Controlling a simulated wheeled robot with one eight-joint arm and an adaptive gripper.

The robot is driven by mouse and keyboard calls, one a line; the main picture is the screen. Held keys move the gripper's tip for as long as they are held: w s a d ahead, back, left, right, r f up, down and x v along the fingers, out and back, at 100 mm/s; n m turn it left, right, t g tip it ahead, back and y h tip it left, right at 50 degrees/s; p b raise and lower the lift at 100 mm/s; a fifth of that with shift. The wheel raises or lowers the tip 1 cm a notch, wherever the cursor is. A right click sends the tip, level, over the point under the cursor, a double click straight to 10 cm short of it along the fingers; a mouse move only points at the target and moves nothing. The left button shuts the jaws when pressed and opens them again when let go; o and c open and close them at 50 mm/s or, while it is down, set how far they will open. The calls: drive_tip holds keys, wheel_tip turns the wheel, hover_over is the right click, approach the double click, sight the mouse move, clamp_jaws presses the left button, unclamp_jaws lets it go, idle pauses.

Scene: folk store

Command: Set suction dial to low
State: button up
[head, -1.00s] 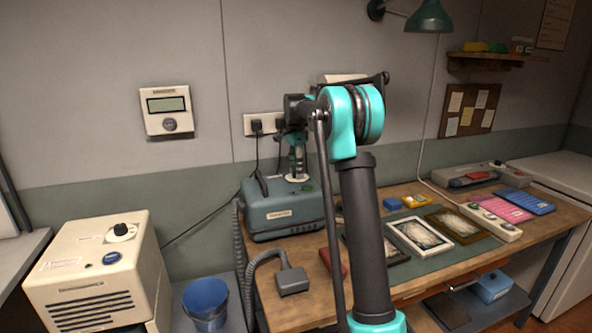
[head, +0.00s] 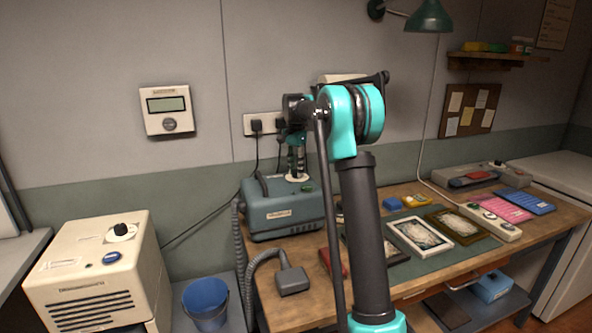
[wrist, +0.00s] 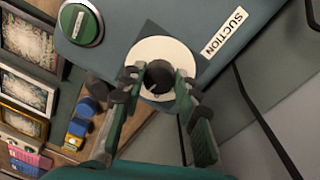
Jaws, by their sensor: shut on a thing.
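The suction unit (head: 282,222) is a teal box on the left end of the workbench, with a hose at its side. In the wrist view its top shows a "SUCTION" label (wrist: 224,32) and a dark dial knob (wrist: 159,77) on a white round plate (wrist: 180,53). My gripper (wrist: 160,80) is over the plate with its fingers on both sides of the knob, shut on it. In the head view my gripper (head: 297,172) points down at the unit's top. The dial's markings and pointer setting are too small or hidden to read.
A green round button (wrist: 80,24) sits beside the dial on the unit. Picture frames (head: 420,235) and small blue and yellow items lie to the right on the bench. A cream machine (head: 95,265) and blue bucket (head: 206,300) stand at left. Cables run to the wall socket.

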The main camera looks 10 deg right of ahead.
drive_tip(key=n, duration=0.4)
drive_tip(key=shift+n, duration=0.3)
drive_tip(key=n, duration=0.5)
drive_tip(key=shift+s+n+t, duration=0.15)
drive_tip(key=shift+n+t, duration=0.15)
drive_tip(key=n, duration=0.5)
drive_tip(key=shift+d, duration=0.15)
drive_tip(key=shift+d+n, duration=0.1)
drive_tip(key=shift+n, duration=2.6)
drive_tip(key=o, duration=1.2)
drive_tip(key=shift+c, duration=0.2)
